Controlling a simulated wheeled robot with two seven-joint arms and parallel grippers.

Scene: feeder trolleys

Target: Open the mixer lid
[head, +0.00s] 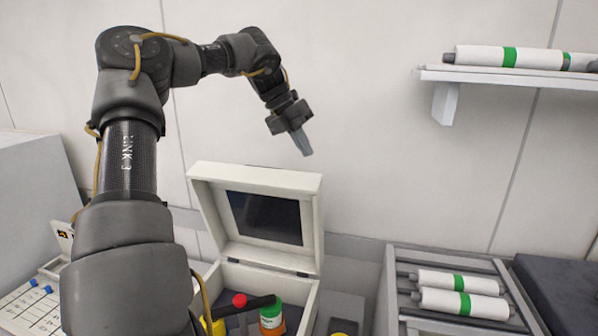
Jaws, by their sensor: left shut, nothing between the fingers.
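The mixer (312,301) is a cream box at the bottom centre of the head view. Its lid (312,210) stands raised at the back, with a dark window in its inner side, so the box is open. Inside I see an orange bottle with a green cap (271,318), a red ball-shaped knob (239,300) and a dark bar. The box's lower front is cut off by the frame. My left gripper (305,150) is shut and empty, above and behind the lid's top edge, apparently apart from it. My right gripper is out of view.
A rack (395,285) with white, green-banded rolls (464,302) stands at right. A wall shelf (500,76) holds similar rolls. A white tray with blue-capped items (34,285) lies at lower left. The wall space right of my left gripper is clear.

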